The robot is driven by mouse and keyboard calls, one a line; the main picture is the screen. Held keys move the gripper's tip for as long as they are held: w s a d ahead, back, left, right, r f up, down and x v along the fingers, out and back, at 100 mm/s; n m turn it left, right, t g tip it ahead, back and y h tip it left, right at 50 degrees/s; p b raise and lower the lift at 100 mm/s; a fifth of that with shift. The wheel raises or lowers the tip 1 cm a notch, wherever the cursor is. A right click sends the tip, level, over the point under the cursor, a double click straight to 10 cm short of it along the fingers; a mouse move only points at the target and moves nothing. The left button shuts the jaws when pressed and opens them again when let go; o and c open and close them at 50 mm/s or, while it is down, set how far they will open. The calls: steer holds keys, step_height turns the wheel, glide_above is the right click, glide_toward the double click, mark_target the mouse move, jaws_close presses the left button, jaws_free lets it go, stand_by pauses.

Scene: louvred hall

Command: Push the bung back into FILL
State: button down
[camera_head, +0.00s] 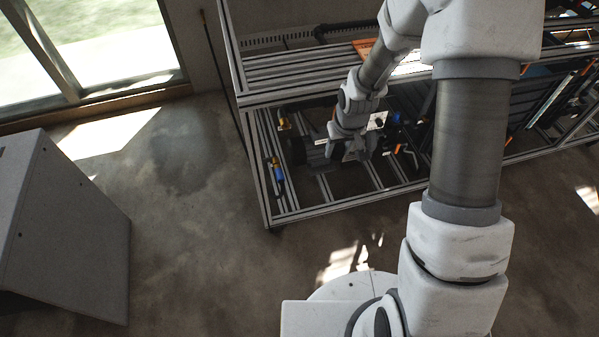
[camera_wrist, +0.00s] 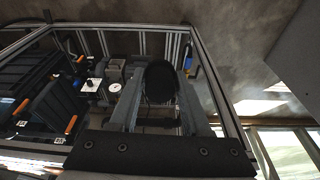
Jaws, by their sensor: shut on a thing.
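My gripper (camera_wrist: 161,88) reaches down into the lower bay of the metal frame, and it also shows in the head view (camera_head: 345,152). Its two grey fingers are apart, shut on a dark round thing that looks like the bung (camera_wrist: 160,83). The bung's far side is hidden. I cannot make out the FILL marking or its opening in either view. In the head view the arm and gripper hide much of what lies around the fingertips.
A metal-profile frame (camera_head: 310,212) surrounds the work area. A blue and yellow fitting (camera_head: 278,173) is at its left side. A white gauge (camera_wrist: 115,87) and a white plate (camera_wrist: 92,85) lie left of the fingers. Dark cases (camera_wrist: 45,105) with orange handles stand further left.

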steer(key=w+a+f+n+t+y+b, duration=0.1)
steer(key=a+f+t+b, duration=0.1)
steer(key=a+f+b, duration=0.3)
steer(key=w+a+f+n+t+y+b, duration=0.1)
steer(key=w+f+t+y+b, duration=0.1)
steer(key=f, duration=0.4)
steer(key=m+t+y+b, duration=0.1)
steer(key=t+b, duration=1)
steer(key=b, duration=0.6)
glide_toward(286, 127)
steer(key=shift+x, duration=1.75)
steer(key=shift+d+r, duration=0.1)
steer(key=shift+r, duration=0.05)
steer(key=shift+b+x, duration=0.65)
steer(key=shift+x, duration=0.7)
